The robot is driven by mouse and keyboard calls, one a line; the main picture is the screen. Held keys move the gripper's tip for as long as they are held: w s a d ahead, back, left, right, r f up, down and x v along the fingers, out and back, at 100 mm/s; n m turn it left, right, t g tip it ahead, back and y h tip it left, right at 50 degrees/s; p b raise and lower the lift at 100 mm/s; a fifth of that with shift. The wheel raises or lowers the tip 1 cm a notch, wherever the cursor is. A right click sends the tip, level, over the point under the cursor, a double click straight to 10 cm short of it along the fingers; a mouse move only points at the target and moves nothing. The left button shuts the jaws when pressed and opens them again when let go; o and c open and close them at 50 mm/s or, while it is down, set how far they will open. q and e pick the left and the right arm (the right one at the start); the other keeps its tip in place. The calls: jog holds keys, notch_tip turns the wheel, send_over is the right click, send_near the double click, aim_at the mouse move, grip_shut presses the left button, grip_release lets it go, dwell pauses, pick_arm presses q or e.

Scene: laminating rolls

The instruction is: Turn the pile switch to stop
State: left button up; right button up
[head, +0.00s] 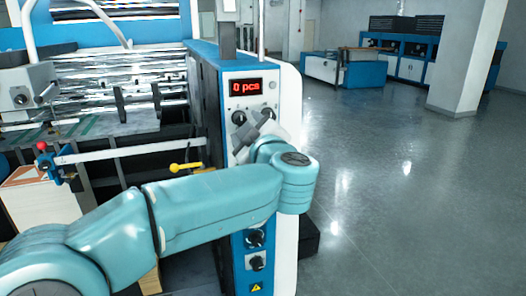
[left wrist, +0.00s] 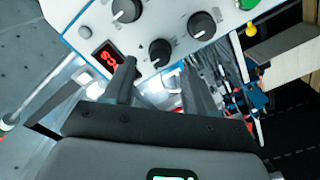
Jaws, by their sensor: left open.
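The control panel (head: 236,78) of the blue and white machine carries a red "0 pcs" display (head: 245,87). Dark rotary knobs sit below it, one at the upper left (head: 239,117) and others low on the panel (head: 254,238). I cannot tell which one is the pile switch. My left gripper (head: 248,138) is in front of the panel, just below the display, and its wrist hides the panel's middle. In the left wrist view my left gripper (left wrist: 160,78) is open and empty, with a knob (left wrist: 160,52) just beyond its fingertips. Two more knobs (left wrist: 126,10) (left wrist: 201,25) show farther off. My right gripper is not in view.
A yellow-handled lever (head: 186,168) and a red-knobbed bar (head: 42,146) are left of the panel, by the machine's rollers (head: 120,85). Open floor (head: 400,200) lies to the right. A white pillar (head: 465,60) and blue machines stand behind.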

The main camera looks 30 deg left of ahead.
pick_arm(q)
jog(key=b+v, duration=0.2)
jog(key=v, duration=1)
jog(key=shift+s, duration=0.15)
